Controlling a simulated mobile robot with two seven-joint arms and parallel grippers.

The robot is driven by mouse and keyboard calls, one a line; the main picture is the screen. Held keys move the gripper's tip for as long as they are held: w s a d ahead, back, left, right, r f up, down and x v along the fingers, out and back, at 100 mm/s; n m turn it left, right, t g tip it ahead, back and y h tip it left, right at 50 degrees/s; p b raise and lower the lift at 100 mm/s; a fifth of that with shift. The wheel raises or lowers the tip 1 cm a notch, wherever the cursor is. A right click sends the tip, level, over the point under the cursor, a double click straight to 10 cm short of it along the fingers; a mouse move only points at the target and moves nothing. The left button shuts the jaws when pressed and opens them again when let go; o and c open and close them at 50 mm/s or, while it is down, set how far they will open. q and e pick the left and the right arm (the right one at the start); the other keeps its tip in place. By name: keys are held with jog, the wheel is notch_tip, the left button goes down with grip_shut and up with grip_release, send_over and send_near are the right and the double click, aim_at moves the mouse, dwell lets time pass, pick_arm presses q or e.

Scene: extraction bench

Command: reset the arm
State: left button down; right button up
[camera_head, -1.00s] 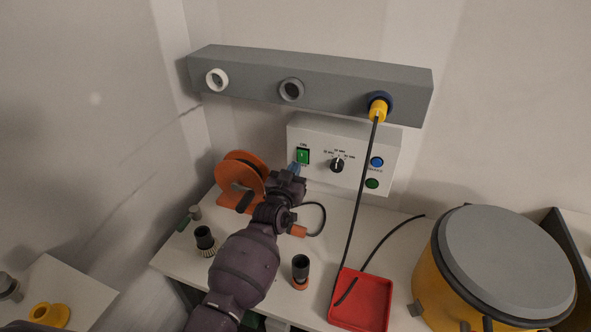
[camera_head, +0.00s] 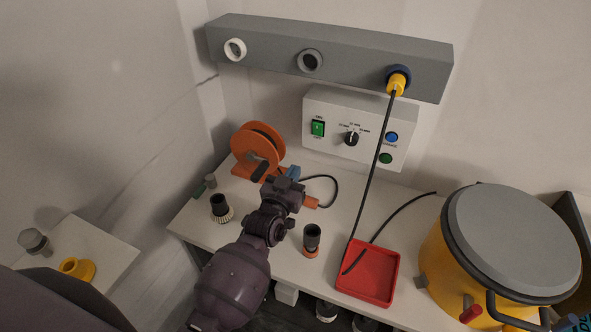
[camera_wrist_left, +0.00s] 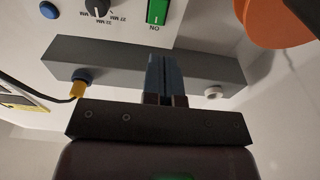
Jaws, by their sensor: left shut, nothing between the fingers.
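My left arm comes up from the bottom of the head view. Its gripper (camera_head: 292,173) is over the white bench, in front of the control box and right of the orange reel. In the left wrist view the blue-grey fingers (camera_wrist_left: 166,76) are together with nothing between them. The white control box (camera_head: 352,130) has a green switch (camera_head: 318,128), a black dial (camera_head: 351,139), and a blue and a green button. The fingers are apart from the box. My right gripper does not show.
A grey bar (camera_head: 330,60) with ports hangs above; a yellow plug (camera_head: 397,83) with a black cable sits in its right port. An orange reel (camera_head: 257,146), black-topped fittings (camera_head: 312,238), a red tray (camera_head: 368,290) and a yellow drum (camera_head: 455,262) with a grey lid stand on the bench.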

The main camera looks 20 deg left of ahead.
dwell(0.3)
pick_arm(q)
jog(key=s+a+f+g, duration=0.2)
jog(key=s+f, duration=0.2)
jog(key=s, duration=0.5)
jog(key=s+a+f+g, duration=0.2)
jog(key=s+f, duration=0.3)
jog(key=s, duration=0.5)
jog(key=s+a+f+g, duration=0.3)
jog(key=s+f, duration=0.2)
jog(key=s, duration=0.4)
jog(key=shift+s+m+g+y, duration=0.15)
jog(key=shift+m+g+y, duration=0.15)
jog(key=shift+g+y, duration=0.1)
jog(key=shift+f, duration=0.15)
